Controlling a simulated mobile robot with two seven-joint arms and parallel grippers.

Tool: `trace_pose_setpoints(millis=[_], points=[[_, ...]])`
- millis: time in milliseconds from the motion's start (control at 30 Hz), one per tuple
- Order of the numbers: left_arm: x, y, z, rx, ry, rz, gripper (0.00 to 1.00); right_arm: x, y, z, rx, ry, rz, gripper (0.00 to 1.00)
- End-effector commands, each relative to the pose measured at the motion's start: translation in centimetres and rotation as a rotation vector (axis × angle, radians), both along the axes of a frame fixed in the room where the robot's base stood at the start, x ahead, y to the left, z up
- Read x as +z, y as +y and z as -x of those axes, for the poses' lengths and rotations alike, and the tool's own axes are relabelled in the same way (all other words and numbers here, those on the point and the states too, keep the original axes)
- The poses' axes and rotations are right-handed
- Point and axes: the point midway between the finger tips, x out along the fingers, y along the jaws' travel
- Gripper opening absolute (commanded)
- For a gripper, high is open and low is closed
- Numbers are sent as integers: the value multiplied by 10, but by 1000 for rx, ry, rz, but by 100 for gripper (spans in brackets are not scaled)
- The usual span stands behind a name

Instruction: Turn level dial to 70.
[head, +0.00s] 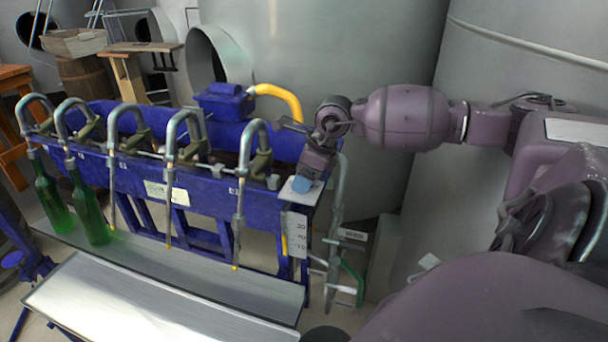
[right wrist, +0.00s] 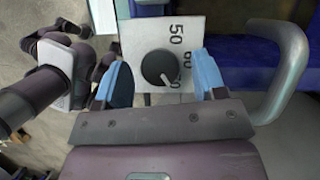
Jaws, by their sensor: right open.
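The level dial (right wrist: 160,67) is a dark round knob on a pale square plate (right wrist: 135,42) in the right wrist view. The plate carries printed numbers; 50 is clear at the top, and the others to the right are partly crowded. A short light mark on the knob points to the lower right; its exact reading is unclear. My right gripper (right wrist: 163,80) is open, its blue fingertips on either side of the knob, with no clear contact. In the head view the right gripper (head: 303,184) is over the plate at the filler's right end and hides the knob. My left gripper is out of view.
The blue filler trough (head: 215,150) has several curved spouts. Two green bottles (head: 90,215) stand under the left spouts. A curved grey pipe (right wrist: 290,70) is right of the dial. Large steel tanks (head: 330,60) stand behind.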

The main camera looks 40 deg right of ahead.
Motion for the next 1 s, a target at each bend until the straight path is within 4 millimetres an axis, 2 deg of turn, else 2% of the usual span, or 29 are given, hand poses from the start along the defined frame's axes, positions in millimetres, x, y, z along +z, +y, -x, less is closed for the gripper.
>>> trace_pose_setpoints(millis=[167, 633, 800, 1000], points=[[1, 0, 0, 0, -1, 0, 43, 11, -3, 3, 0, -1, 2, 64], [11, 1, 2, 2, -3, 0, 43, 84, -20, 28, -1, -1, 3, 64], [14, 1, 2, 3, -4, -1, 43, 96, -23, 33, -1, 0, 2, 64], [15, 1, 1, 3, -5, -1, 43, 100, -24, 34, 0, 0, 0, 64]])
